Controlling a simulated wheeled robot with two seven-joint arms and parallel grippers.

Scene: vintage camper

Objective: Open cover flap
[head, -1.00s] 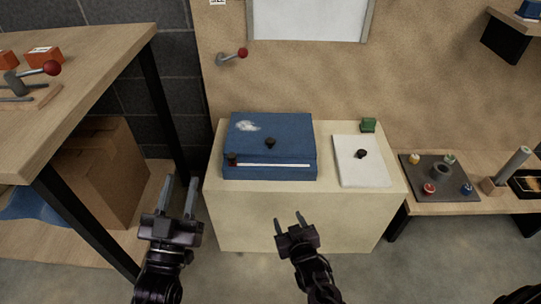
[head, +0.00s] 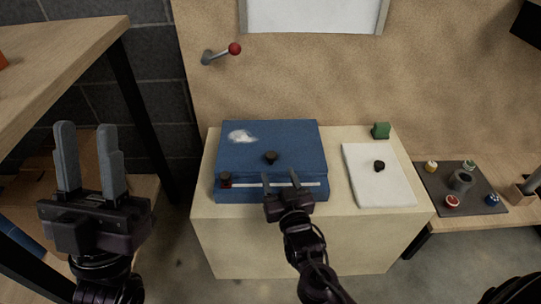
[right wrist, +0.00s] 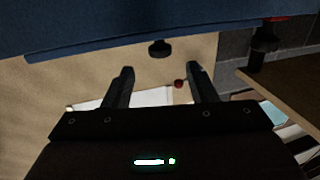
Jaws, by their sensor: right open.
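A blue box with a flat lid (head: 300,140) stands on the pale cabinet; which part is the cover flap is not certain. The lid looks closed and has a white smudge. A black knob (head: 270,157) sits on it, and a second dark knob (head: 225,179) is at its front left corner, beside a white strip. My right gripper (head: 280,177) is open and empty at the box's front edge, just in front of the black knob. In the right wrist view the knob (right wrist: 160,48) lies beyond and between the fingertips. My left gripper (head: 86,128) is open and empty, left of the cabinet.
A white panel with a black knob (head: 363,185) and a green block (head: 381,131) are right of the box on the cabinet (head: 300,245). A red-tipped lever (head: 221,53) is on the wall behind. A wooden bench (head: 60,50) stands left; a dark tray (head: 435,190) is right.

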